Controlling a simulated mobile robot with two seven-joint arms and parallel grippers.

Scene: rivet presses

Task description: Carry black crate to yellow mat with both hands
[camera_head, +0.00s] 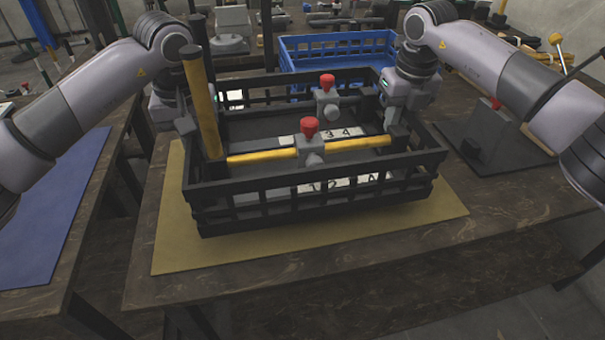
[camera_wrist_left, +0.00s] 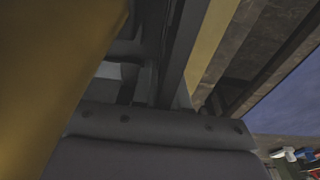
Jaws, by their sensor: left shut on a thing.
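The black crate (camera_head: 322,201) is over the yellow mat (camera_head: 300,250), with mat showing in front and at both sides. I cannot tell whether its base touches the mat. Inside are two grey devices with red knobs (camera_head: 310,127), yellow bars and numbered white plates. My left gripper (camera_head: 188,130) is shut on the crate's left wall, its fingertips partly hidden by an upright yellow bar (camera_head: 201,100). The crate wall (camera_wrist_left: 180,50) also shows in the left wrist view. My right gripper (camera_head: 397,125) is at the crate's right wall; its fingers are not clear.
A blue crate (camera_head: 340,50) stands behind the black crate. A dark plate with a stand (camera_head: 495,135) lies to the right. A blue mat (camera_head: 55,205) is on the separate left table, across a gap. The front table edge is bare.

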